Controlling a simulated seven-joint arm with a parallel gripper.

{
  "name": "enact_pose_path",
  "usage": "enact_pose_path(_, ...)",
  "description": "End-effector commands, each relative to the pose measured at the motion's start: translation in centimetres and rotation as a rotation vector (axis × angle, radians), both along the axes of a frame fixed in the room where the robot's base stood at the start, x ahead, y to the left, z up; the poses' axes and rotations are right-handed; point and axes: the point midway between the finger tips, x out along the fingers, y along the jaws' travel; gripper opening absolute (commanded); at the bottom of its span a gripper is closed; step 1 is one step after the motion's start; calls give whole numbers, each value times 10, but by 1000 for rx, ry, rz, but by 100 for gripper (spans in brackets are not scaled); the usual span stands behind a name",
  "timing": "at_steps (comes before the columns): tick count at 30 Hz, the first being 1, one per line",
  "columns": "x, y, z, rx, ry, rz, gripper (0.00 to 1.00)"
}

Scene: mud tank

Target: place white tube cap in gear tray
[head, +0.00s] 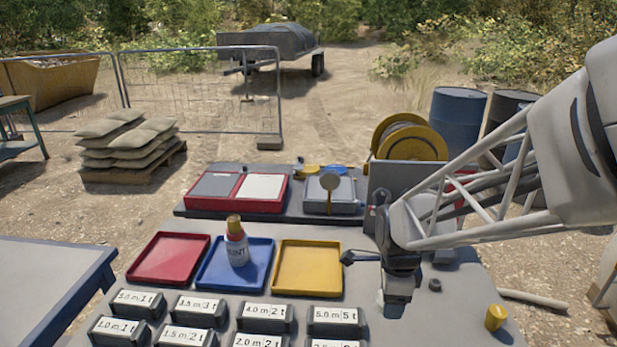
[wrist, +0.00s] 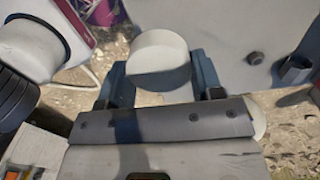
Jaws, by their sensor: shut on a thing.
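My gripper (head: 397,298) points down over the right part of the grey worktop, right of the yellow tray. In the wrist view its two blue-grey fingers (wrist: 162,88) are shut on a pale round piece, the white tube cap (wrist: 158,52). The cap hides the worktop behind it. In the head view the cap is hard to make out at the fingertips. A red tray (head: 144,274), a blue tray (head: 211,277) and a yellow tray (head: 285,291) stand in a row left of my gripper. I cannot tell which tray is the gear tray.
A paint bottle (head: 236,248) stands upright in the blue tray. Several dark labelled blocks (head: 200,307) fill the front. A red-rimmed divided tray (head: 197,204) and a grey case (head: 316,208) stand behind. A dark nut (head: 435,285) and a yellow cup (head: 496,317) are on the right.

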Motion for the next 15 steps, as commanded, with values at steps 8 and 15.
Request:
enact_pose_path(8, 56, 44, 13, 0, 2, 10, 38)
enact_pose_path(15, 100, 88, 23, 0, 1, 16, 38)
